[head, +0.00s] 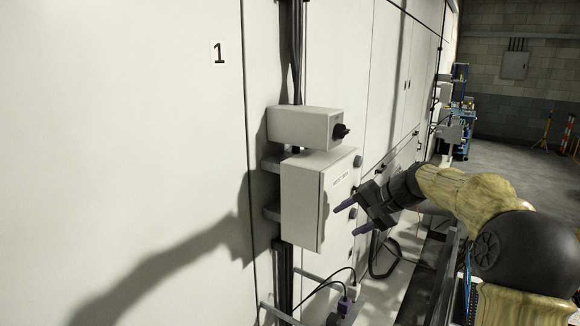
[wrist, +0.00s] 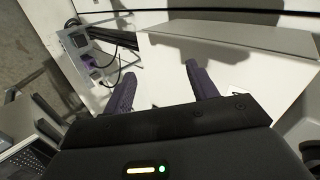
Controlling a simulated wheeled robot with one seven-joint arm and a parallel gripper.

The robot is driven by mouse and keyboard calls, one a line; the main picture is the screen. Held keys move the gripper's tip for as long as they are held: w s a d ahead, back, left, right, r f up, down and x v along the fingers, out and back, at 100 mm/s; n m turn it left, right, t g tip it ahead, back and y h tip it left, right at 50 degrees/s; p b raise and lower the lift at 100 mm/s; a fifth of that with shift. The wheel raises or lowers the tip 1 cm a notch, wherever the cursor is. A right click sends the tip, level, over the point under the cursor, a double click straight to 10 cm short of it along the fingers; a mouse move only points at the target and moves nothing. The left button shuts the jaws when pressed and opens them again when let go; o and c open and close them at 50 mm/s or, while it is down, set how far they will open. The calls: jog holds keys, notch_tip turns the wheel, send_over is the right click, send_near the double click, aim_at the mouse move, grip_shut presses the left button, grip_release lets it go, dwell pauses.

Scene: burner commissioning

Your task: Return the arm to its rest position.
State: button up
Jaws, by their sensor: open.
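My gripper (head: 348,219) is at the right of the head view, with its two purple fingers spread apart and nothing between them. It is in front of the lower grey box (head: 302,200), which is fixed to the white wall panels and carries a small label. I cannot tell whether the fingertips touch the box. In the wrist view, the two purple fingers (wrist: 160,88) stand apart, with a pale surface behind them. My arm is stretched out from the lower right of the head view toward the box.
A smaller grey box with a black knob (head: 300,127) sits above the lower box. Dark cables run above and below. A purple connector (head: 345,304) and loose cable are below. A blue cart (head: 462,130) stands far back on open floor at the right.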

jog(key=s+f+n+g+h+b, duration=0.1)
jog(key=s+f+h, duration=0.3)
jog(key=s+f, duration=0.6)
jog(key=s+f+n+g+h, duration=0.1)
jog(key=s+f+n+h, duration=0.2)
jog(key=s+f, duration=0.8)
jog(key=s+n, duration=0.1)
jog(key=s, duration=0.8)
jog(key=shift+a+f+g+h+b, duration=0.15)
jog(key=shift+f+g+h+b, duration=0.1)
jog(key=shift+g+h+b, duration=0.15)
